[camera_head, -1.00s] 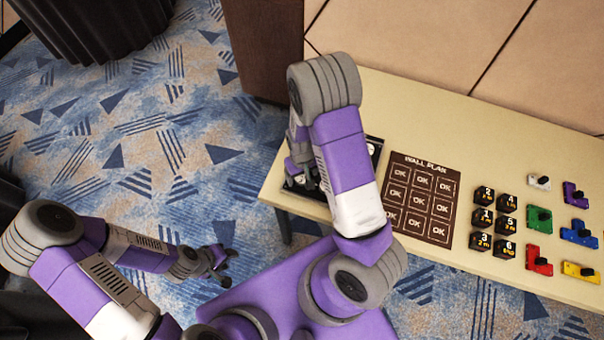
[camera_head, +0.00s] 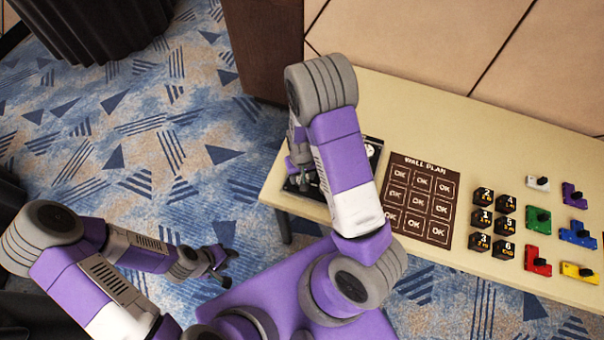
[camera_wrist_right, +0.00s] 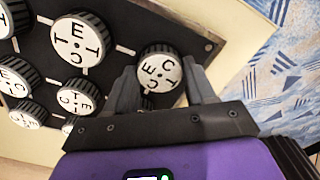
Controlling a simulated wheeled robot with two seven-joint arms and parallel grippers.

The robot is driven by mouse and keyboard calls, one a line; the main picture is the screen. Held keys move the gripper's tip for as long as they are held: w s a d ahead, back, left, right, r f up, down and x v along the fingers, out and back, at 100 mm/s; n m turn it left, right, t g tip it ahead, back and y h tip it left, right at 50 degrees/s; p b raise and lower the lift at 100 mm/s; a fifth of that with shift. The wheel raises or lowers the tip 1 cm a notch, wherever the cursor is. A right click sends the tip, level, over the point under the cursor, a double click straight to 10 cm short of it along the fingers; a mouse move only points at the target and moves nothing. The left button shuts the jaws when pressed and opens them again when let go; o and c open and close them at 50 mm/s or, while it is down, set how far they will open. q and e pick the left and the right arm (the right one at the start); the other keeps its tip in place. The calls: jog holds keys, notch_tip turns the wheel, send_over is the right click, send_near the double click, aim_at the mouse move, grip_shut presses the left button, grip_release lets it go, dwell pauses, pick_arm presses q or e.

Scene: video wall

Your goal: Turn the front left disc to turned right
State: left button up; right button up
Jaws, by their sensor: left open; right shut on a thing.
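The dark panel (camera_head: 371,158) lies at the left end of the table, mostly hidden by my right arm. In the right wrist view it bears several discs with black ridged rims and white lettered faces. My right gripper (camera_wrist_right: 160,80) is shut on the disc at the panel's corner (camera_wrist_right: 158,72), a finger on each side; it looks like the front left disc. Its lower part is hidden by the gripper. In the head view my right gripper (camera_head: 302,180) is low over the panel's left part. My left gripper (camera_head: 222,264) is open and empty, away from the table over the floor.
A larger disc (camera_wrist_right: 80,45) sits close beside the held one. The brown wall plan board (camera_head: 421,198) lies right of the panel. Black numbered cubes (camera_head: 487,218) and coloured pieces with black knobs (camera_head: 538,219) stand further right. Carpet lies beyond the table's left edge.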

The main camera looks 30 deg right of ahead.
jog(key=m+p, duration=0.1)
jog(key=m, duration=0.3)
jog(key=shift+m, duration=0.3)
jog(key=m+p, duration=0.1)
jog(key=m, duration=0.2)
jog(key=shift+m, duration=0.4)
jog(key=m+p, duration=0.1)
jog(key=m, duration=0.3)
jog(key=shift+p, duration=0.4)
jog(key=shift+m+p, duration=0.5)
jog(key=shift+m, duration=1.1)
jog(key=o, duration=1)
jog(key=shift+o, duration=0.2)
